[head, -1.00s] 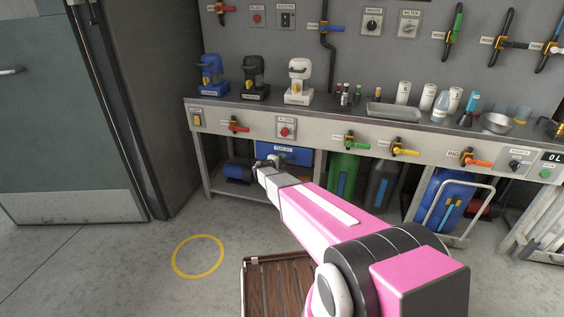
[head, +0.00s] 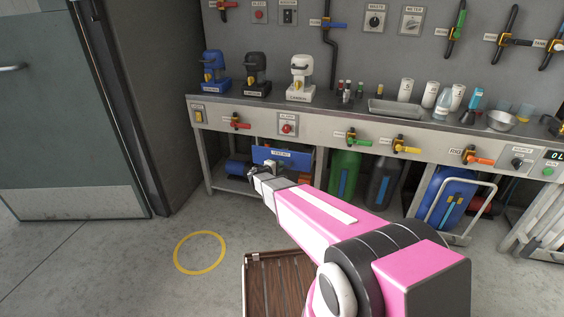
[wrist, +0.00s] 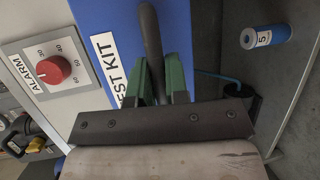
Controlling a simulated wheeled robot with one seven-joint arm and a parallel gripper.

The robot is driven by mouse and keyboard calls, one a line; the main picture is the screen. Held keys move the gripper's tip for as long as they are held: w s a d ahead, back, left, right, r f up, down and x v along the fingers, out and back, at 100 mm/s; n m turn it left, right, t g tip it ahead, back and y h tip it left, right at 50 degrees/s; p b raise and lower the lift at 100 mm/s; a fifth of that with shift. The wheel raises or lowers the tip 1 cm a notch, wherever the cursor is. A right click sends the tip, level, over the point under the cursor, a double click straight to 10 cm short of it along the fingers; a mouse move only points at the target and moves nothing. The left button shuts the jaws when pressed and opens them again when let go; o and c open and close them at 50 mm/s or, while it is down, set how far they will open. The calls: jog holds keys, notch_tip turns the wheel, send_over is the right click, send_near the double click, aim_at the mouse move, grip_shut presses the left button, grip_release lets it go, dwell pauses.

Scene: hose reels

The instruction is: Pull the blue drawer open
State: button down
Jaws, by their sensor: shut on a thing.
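The blue drawer (head: 295,157), with a white TEST KIT label, is below the bench top, under the ALARM dial. Its front stands a little out from the bench. In the wrist view the blue front (wrist: 95,20) fills the upper middle, with a dark bar handle (wrist: 150,35) across it. My gripper (head: 262,170) is at the drawer front in the head view. In the wrist view the green fingers of my gripper (wrist: 164,78) are closed around the handle. The drawer's inside is hidden.
The ALARM dial (head: 287,127) is just above the drawer. A green cylinder (head: 344,172) and a dark one (head: 383,180) stand to its right. A blue motor-like thing (head: 238,168) is at its left. A wooden slatted crate (head: 272,280) stands in front; floor at left is clear.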

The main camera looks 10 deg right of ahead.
jog(key=s+a, duration=0.4)
jog(key=s, duration=0.5)
jog(key=s+a, duration=0.4)
jog(key=s, duration=0.6)
jog(key=shift+s+a, duration=0.2)
jog(key=shift+s, duration=0.05)
jog(key=c, duration=1.1)
grip_release()
jog(key=v, duration=1)
jog(key=shift+s+a+r, duration=0.15)
jog(key=shift+s+a, duration=0.05)
jog(key=shift+a, duration=0.1)
